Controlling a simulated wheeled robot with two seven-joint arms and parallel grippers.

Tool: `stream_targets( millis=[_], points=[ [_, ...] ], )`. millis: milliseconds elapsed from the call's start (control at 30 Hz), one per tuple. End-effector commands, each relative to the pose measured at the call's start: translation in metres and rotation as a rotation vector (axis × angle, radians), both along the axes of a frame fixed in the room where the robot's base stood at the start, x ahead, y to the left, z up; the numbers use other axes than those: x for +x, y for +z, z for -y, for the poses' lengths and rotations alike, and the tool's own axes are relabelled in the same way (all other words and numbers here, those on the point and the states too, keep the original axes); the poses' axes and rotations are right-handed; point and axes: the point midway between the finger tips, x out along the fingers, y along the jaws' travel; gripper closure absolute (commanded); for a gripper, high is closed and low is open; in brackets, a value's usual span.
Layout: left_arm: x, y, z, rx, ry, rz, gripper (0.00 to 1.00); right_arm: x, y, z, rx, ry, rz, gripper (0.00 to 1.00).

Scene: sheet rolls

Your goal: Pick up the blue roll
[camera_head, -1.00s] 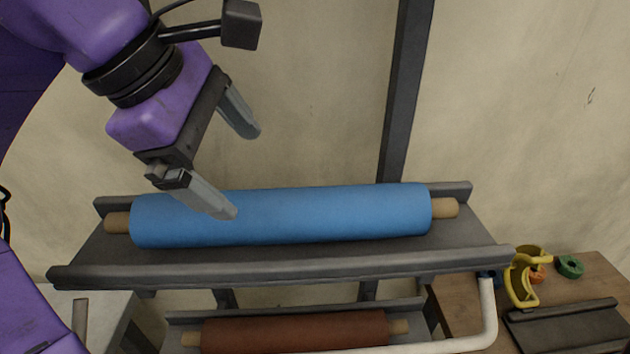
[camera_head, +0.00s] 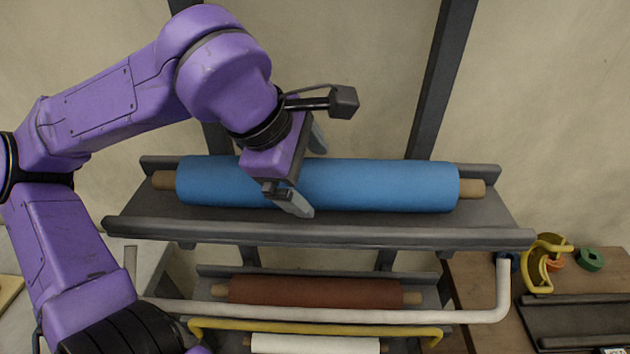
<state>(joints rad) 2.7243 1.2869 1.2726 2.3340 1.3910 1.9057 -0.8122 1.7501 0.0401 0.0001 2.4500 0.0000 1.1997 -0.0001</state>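The blue roll (camera_head: 390,185) lies lengthwise on the top shelf (camera_head: 330,233) of a dark rack, with tan core ends (camera_head: 471,189) showing at both sides. My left gripper (camera_head: 308,172) is over the roll, a little left of its middle. Its fingers are spread apart, one in front of the roll and one behind it. The gripper hides part of the roll, and I cannot tell whether the fingers touch it. My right gripper is not in view.
A brown roll (camera_head: 315,292) and a white roll (camera_head: 315,344) lie on lower shelves. A white rail (camera_head: 420,315) and a yellow rail (camera_head: 310,329) run in front. At right, a wooden table (camera_head: 480,275) holds a yellow tape dispenser (camera_head: 540,268) and a green tape roll (camera_head: 589,259).

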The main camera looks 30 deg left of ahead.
Motion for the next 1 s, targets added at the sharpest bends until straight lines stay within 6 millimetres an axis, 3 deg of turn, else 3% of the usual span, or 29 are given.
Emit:
stream_targets(
  millis=[33, 233, 633, 833, 1000],
  points=[
    [0.0, -0.001, 0.0, 0.001, -0.001, -0.002, 0.26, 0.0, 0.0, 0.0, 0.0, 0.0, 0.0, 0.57],
    [-0.001, 0.0, 0.0, 0.001, -0.002, -0.003, 0.9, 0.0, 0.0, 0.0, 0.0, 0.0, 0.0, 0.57],
    [0.001, 0.01, 0.0, 0.001, -0.002, 0.009, 0.91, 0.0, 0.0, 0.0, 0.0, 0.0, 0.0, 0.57],
    [0.0, 0.033, 0.0, -0.001, -0.001, 0.011, 0.91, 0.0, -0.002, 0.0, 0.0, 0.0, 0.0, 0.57],
    [-0.017, 0.057, 0.012, 0.0, -0.002, 0.013, 0.91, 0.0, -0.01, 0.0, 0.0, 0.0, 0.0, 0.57]
  ],
)
